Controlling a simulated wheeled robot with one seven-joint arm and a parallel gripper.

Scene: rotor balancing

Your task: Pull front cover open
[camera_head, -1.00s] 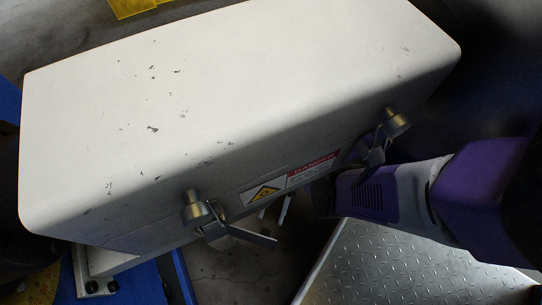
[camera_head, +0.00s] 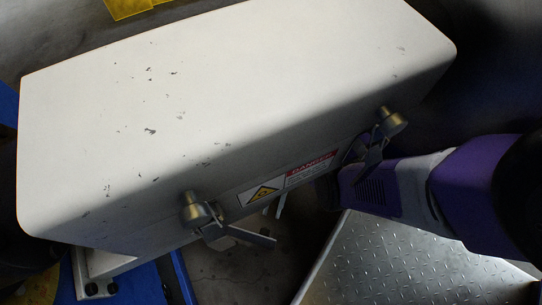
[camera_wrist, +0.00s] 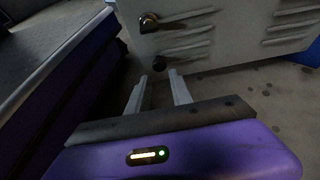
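The front cover (camera_head: 230,100) is a large scuffed white box-like cover in the head view. Its front face carries a danger label (camera_head: 312,167) and two latches, a left one (camera_head: 199,212) and a right one (camera_head: 390,122), each with a lever hanging out. My gripper (camera_wrist: 158,76) shows in the wrist view with two pale fingers apart and nothing between them. In the head view, my wrist is low in front of the cover's right half, and the cover partly hides my gripper.
A diamond-plate metal step (camera_head: 375,260) lies at the lower right. Blue framework (camera_head: 140,283) stands at the lower left. A yellow object (camera_head: 130,8) is at the top. Another dark knob (camera_wrist: 148,22) sits higher on the panel. Bare floor (camera_wrist: 255,95) lies under the panel.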

